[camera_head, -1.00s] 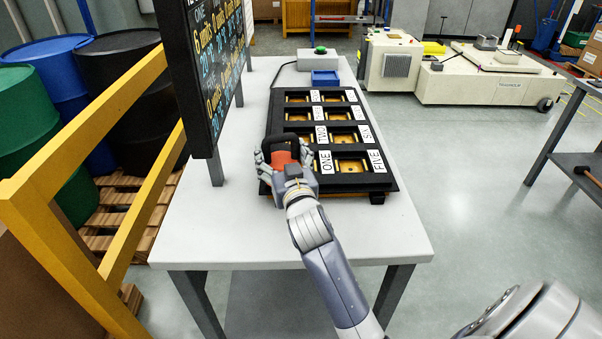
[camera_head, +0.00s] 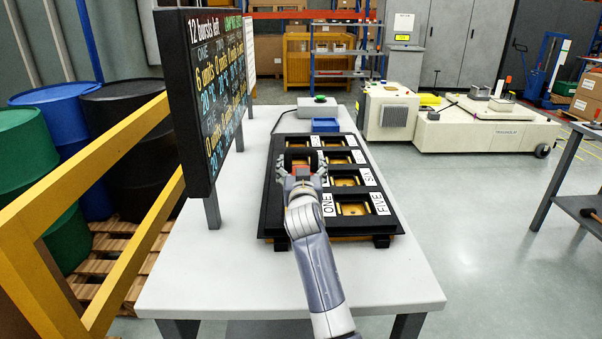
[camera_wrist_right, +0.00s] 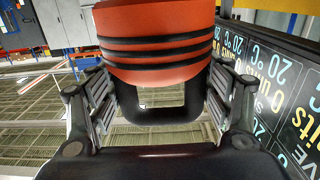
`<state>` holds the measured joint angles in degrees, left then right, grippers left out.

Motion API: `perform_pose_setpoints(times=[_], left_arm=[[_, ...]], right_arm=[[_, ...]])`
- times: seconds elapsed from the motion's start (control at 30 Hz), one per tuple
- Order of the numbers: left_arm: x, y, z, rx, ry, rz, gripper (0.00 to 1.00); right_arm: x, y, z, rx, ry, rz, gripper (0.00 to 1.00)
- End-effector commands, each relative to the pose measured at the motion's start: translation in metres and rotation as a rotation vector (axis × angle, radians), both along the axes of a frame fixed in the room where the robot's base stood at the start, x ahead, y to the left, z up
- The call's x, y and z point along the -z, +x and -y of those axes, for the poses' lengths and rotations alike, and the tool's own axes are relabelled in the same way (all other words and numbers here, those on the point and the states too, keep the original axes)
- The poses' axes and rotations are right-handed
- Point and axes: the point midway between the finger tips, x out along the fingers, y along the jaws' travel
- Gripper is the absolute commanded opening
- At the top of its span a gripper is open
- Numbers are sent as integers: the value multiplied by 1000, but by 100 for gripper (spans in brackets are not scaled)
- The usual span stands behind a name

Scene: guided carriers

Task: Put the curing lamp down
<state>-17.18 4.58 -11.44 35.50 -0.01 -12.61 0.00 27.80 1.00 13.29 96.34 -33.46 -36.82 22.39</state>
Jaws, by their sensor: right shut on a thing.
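The curing lamp, with an orange-red body (camera_wrist_right: 160,45) ringed by black bands and a black loop handle, is in my right gripper. In the head view my right gripper (camera_head: 301,172) is over the near left part of a black tray frame (camera_head: 268,213) on the white table. The gripper covers the label beyond ONE, and only a dark part of the lamp (camera_head: 298,152) shows past it. In the right wrist view the fingers of the gripper (camera_wrist_right: 160,108) flank the handle. Whether the lamp touches the frame is hidden. My left gripper is not in view.
A black sign board (camera_head: 208,95) stands along the table's left side. A blue bin (camera_head: 325,125) and a grey box with a green button (camera_head: 318,107) sit beyond the frame. The near part of the white table (camera_head: 290,285) is clear.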

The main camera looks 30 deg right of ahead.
Motion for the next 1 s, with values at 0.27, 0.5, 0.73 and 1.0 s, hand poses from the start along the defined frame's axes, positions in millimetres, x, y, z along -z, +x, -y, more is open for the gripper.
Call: perform_pose_setpoints(times=[0.27,0.5,0.73,1.0], left_arm=[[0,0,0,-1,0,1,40],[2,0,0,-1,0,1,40],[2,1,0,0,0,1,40],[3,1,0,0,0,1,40]], right_arm=[[20,0,0,0,-6,10,12],[53,0,0,-2,-5,11,12],[58,0,0,-2,-7,13,12],[65,0,0,0,-2,3,86]])
